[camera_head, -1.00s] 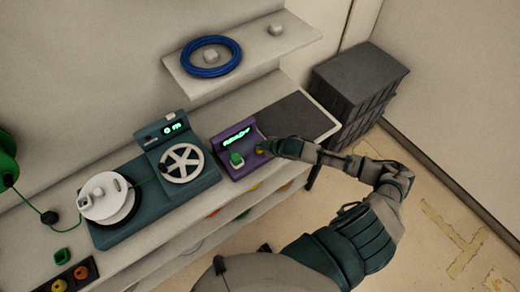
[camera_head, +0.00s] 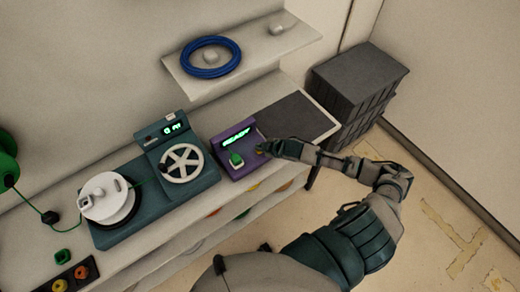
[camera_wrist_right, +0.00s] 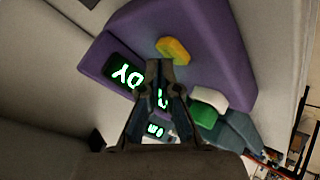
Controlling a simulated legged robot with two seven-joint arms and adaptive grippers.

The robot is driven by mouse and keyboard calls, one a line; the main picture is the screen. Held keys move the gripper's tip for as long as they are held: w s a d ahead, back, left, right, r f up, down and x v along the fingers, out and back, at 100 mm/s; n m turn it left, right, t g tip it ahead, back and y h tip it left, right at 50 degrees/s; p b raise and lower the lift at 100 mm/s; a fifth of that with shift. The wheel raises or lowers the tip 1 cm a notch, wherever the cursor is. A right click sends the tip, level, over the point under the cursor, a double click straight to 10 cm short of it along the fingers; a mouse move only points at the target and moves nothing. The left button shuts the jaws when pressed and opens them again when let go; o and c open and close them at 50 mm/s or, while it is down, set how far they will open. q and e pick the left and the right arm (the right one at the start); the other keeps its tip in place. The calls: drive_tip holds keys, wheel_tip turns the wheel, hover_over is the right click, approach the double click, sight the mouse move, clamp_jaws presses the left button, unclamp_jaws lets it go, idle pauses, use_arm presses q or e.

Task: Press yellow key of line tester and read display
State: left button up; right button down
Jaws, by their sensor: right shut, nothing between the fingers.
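The line tester is a purple box (camera_head: 247,168) on the bench, with a lit green display (camera_head: 237,136) that appears to read READY. In the right wrist view the display (camera_wrist_right: 124,75) is partly hidden by my fingers. A green key (camera_head: 236,160) sits at the tester's left; it also shows in the wrist view (camera_wrist_right: 204,116). The yellow key (camera_wrist_right: 174,50) lies just beyond my right fingertips in the wrist view; whether they touch it I cannot tell. My right gripper (camera_head: 266,149) is shut and empty over the tester's right side. My left gripper is not in view.
A teal winding machine (camera_head: 185,160) with a white wheel and a lit display stands left of the tester. A dark mat (camera_head: 298,115) lies to its right. A shelf with a blue cable coil (camera_head: 211,57) overhangs behind. Dark stacked crates (camera_head: 358,85) stand beyond the bench end.

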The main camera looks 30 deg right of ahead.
drive_tip(key=shift+f, duration=0.45)
idle(0.3)
idle(0.3)
drive_tip(key=shift+r+p, duration=0.9)
drive_tip(key=shift+p, duration=0.2)
wheel_tip(320, 180, up, 5)
drive_tip(key=p, duration=0.5)
drive_tip(key=shift+r+p, duration=0.1)
drive_tip(key=shift+p, duration=0.25)
